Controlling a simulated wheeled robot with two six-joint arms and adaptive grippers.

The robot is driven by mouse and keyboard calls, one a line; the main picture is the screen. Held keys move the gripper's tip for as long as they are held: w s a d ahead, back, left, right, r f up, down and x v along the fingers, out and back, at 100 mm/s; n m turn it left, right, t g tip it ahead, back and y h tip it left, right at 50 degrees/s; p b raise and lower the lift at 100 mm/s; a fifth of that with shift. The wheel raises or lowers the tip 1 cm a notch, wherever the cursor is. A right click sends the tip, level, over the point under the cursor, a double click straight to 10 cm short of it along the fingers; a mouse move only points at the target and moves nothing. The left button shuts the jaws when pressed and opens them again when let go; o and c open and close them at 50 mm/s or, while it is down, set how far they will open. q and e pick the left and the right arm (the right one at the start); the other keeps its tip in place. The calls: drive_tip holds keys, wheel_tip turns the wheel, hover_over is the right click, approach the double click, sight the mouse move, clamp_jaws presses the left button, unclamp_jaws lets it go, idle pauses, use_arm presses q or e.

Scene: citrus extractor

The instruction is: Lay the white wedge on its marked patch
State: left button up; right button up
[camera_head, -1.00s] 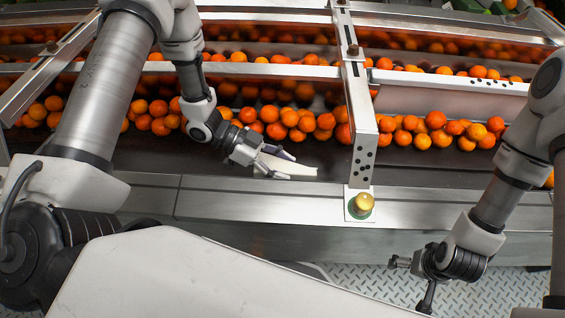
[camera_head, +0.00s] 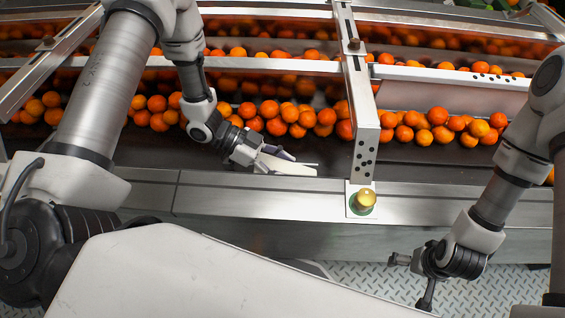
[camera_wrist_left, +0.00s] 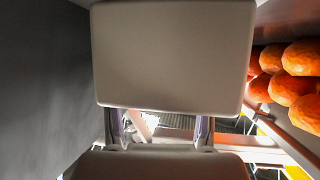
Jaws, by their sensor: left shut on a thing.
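The white wedge (camera_head: 294,169) is a thin pale piece just above the dark belt near its front edge, left of the metal post. My left gripper (camera_head: 276,161) is shut on its left end, and the right end sticks out toward the post. I cannot tell whether the wedge touches the belt. In the left wrist view my left gripper (camera_wrist_left: 160,130) shows only its finger edges, below a large pale panel that blocks much of the view. My right gripper (camera_head: 410,281) is open and empty, low over the floor at the right. I cannot make out a marked patch.
Oranges (camera_head: 290,115) lie in a row behind the wedge, and several also show in the left wrist view (camera_wrist_left: 290,85). A perforated metal post (camera_head: 364,150) stands right of it, with a brass knob (camera_head: 366,198) at its foot. A steel ledge (camera_head: 250,200) runs along the front.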

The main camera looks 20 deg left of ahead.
use_arm(q)
drive_tip(key=shift+f, duration=0.15)
drive_tip(key=o, duration=1.5)
drive_tip(key=shift+o, duration=0.2)
drive_tip(key=v, duration=1.2)
